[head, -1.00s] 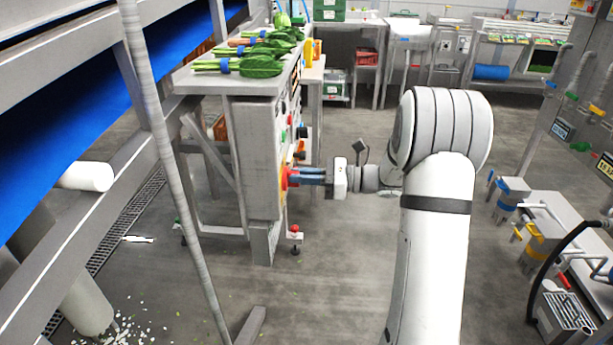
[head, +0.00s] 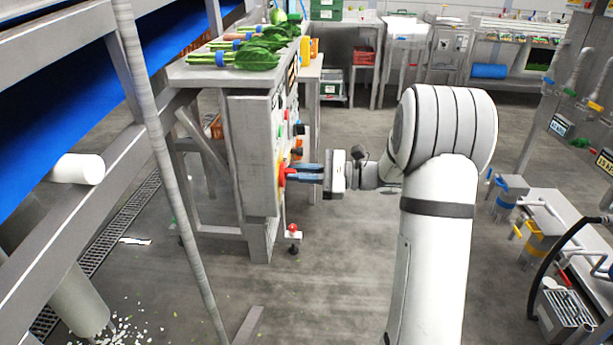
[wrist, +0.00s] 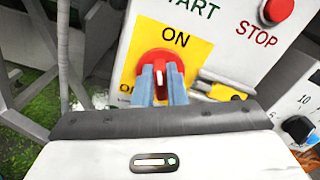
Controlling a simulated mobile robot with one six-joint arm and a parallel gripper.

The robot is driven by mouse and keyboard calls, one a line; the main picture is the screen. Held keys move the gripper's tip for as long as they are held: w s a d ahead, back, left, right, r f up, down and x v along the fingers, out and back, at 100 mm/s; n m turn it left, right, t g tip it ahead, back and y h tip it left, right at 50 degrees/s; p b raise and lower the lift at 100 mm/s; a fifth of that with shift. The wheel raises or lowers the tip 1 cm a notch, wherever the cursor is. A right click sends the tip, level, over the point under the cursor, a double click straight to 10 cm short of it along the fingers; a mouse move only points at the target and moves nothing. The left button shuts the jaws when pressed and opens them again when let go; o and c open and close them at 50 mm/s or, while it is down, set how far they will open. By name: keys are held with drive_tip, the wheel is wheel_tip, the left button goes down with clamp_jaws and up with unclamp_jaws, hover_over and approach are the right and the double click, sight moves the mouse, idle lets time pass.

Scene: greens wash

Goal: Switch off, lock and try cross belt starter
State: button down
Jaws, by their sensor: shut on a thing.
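The starter panel shows its grey side (head: 250,150) in the head view, at the end of the bench. In the wrist view its white face (wrist: 205,50) carries a red rotary handle (wrist: 157,58) on a yellow plate (wrist: 190,50). "ON" is printed above the handle; lettering starting with "O" lies lower left, partly hidden. My gripper (wrist: 160,85), also in the head view (head: 292,173), has its blue fingers closed around the handle. The handle looks roughly upright, toward ON, but the fingers cover its lower part. A red STOP button (wrist: 277,10) is at upper right.
A yellow and grey fitting (wrist: 222,92) is right of the handle, and a black knob (wrist: 298,128) further right. Leafy greens (head: 255,55) lie on the bench top. A slanted grey pole (head: 160,150) stands at left. Open floor (head: 320,285) lies below my arm.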

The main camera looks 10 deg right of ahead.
drive_tip(key=n, duration=0.1)
drive_tip(key=n+b, duration=0.2)
drive_tip(key=shift+s+a+f+n, duration=0.3)
drive_tip(key=shift+f+n, duration=0.1)
drive_tip(key=n+b, duration=0.3)
drive_tip(key=shift+s+f+n+b, duration=0.1)
drive_tip(key=shift+f+n+b, duration=0.15)
drive_tip(key=shift+n+b, duration=0.1)
drive_tip(key=n+b, duration=0.3)
drive_tip(key=shift+f, duration=0.15)
drive_tip(key=shift+n+b, duration=1.15)
drive_tip(key=c, duration=1.5)
unclamp_jaws()
drive_tip(key=shift+r, duration=0.25)
drive_tip(key=shift+d, duration=0.15)
